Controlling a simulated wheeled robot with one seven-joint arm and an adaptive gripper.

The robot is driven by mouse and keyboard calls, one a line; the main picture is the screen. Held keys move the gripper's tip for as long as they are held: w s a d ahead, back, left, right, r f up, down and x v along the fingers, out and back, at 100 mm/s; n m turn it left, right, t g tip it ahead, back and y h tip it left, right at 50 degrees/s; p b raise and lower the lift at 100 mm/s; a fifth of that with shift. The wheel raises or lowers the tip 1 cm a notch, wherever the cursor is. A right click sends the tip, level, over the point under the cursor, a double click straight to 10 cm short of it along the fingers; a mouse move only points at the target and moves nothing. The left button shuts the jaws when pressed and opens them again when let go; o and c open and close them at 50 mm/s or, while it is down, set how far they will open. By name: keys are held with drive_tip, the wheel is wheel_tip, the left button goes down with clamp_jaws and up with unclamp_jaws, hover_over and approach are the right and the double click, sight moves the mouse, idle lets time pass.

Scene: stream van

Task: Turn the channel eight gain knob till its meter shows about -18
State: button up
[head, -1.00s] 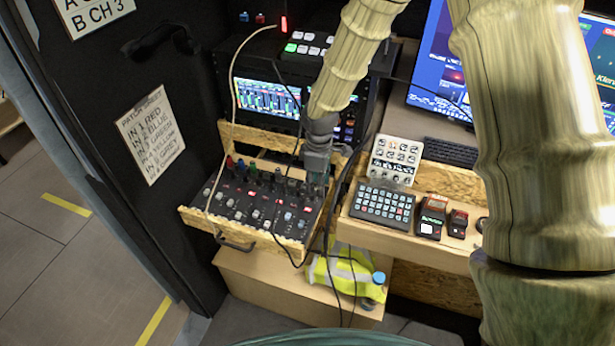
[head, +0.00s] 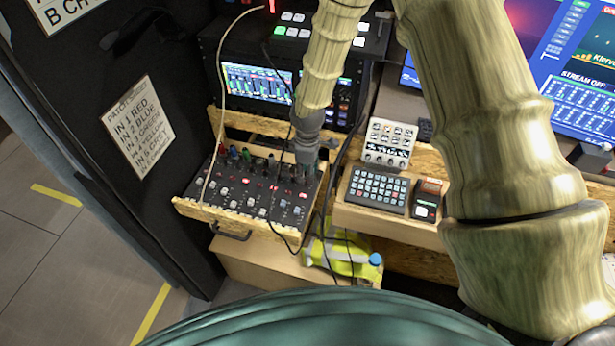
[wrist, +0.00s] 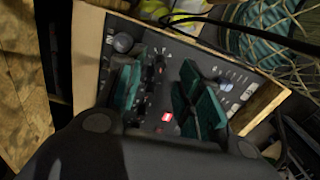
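The mixer (head: 232,196) sits in a wooden tray at the left of the desk, with rows of knobs and several lit red buttons. My gripper (head: 304,178) points down over the right end of its knob rows. In the wrist view its two teal fingers (wrist: 160,92) stand apart over the mixer panel (wrist: 205,58). A dark knob-like shape shows between them; I cannot tell whether they touch it. I cannot tell which knob is channel eight's. The screen with green meter bars (head: 250,80) stands behind the mixer; its numbers are too small to read.
Black cables (head: 325,215) hang beside the mixer's right side. A pale cable (head: 218,110) crosses its left side. A keypad (head: 377,190) and a white-topped button panel (head: 388,143) stand to the right. A yellow vest (head: 345,254) lies below.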

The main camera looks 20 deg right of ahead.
drive_tip(key=shift+f+p, duration=0.45)
drive_tip(key=shift+f, duration=1.45)
clamp_jaws()
